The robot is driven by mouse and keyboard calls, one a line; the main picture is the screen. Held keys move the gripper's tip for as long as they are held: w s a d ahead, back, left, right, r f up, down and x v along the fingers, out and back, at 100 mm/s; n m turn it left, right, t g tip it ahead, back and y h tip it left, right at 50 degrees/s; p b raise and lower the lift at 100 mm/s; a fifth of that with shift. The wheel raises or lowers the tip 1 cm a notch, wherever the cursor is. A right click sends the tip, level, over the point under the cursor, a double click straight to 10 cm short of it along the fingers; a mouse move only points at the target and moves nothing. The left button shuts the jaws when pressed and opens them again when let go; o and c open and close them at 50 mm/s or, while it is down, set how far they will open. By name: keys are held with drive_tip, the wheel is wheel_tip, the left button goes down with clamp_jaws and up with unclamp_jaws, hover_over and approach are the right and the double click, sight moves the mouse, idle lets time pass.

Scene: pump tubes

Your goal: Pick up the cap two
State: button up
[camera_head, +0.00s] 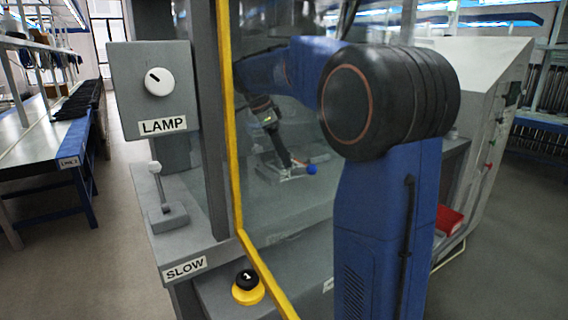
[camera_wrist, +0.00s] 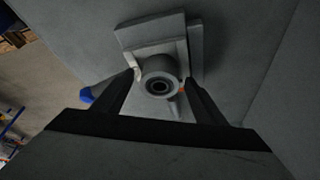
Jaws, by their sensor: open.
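In the wrist view a short grey round part (camera_wrist: 158,68) with a dark ringed hole sits on a grey stepped block (camera_wrist: 153,30). It may be cap two, but I see no label on it. My gripper (camera_wrist: 160,82) is open, with one finger on each side of this round part; I cannot tell whether they touch it. In the head view my gripper (camera_head: 291,168) is small and low inside the machine, behind the pane, beside a blue ball-like knob (camera_head: 312,169). A blue piece (camera_wrist: 87,95) also shows left of the fingers in the wrist view.
A yellow-edged frame (camera_head: 232,130) stands at the machine's front. A red object (camera_head: 448,219) lies at right.

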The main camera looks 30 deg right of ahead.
drive_tip(key=c, duration=1.3)
drive_tip(key=shift+r, duration=0.15)
